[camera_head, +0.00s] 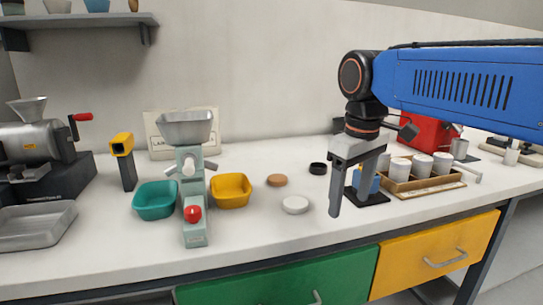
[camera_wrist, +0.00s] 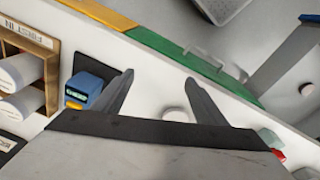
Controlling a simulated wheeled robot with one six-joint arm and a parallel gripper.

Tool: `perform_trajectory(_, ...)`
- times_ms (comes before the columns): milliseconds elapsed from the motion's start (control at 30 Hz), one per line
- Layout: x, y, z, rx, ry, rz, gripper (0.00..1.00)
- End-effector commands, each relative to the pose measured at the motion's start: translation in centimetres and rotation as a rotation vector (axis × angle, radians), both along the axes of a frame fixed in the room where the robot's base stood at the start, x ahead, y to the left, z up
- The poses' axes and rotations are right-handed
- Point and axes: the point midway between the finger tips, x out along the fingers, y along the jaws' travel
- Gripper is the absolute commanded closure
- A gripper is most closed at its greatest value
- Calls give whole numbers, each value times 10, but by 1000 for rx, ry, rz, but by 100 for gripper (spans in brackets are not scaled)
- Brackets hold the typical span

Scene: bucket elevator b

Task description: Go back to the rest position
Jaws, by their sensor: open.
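My gripper (camera_head: 350,202) hangs from the blue arm on the right of the head view, pointing down over the front part of the white counter (camera_head: 280,228). Its two fingers are apart with nothing between them. In the wrist view the gripper (camera_wrist: 160,76) also shows spread fingers, with the counter and its front edge beyond. A white round disc (camera_head: 295,205) lies on the counter left of the gripper. A small blue device (camera_wrist: 84,90) stands close by the left finger in the wrist view; in the head view the gripper partly hides it.
A wooden crate (camera_head: 397,187) with several white cups stands right of the gripper, before a red machine (camera_head: 425,132). A pale green bucket elevator (camera_head: 195,232) stands left between a teal bin (camera_head: 155,214) and a yellow bin (camera_head: 230,204). A grinder (camera_head: 35,142) is far left.

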Motion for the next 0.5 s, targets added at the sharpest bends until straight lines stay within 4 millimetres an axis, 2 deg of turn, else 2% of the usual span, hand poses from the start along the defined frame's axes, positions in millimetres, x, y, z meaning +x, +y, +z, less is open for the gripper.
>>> perform_trajectory(33, -11, -14, -10, 10, -18, -42, 34)
perform_trajectory(100, -24, -28, -24, 25, -43, -93, 34)
perform_trajectory(267, -52, -57, -59, 57, -98, -209, 34)
perform_trajectory(500, -100, -95, -122, 108, -190, -397, 34)
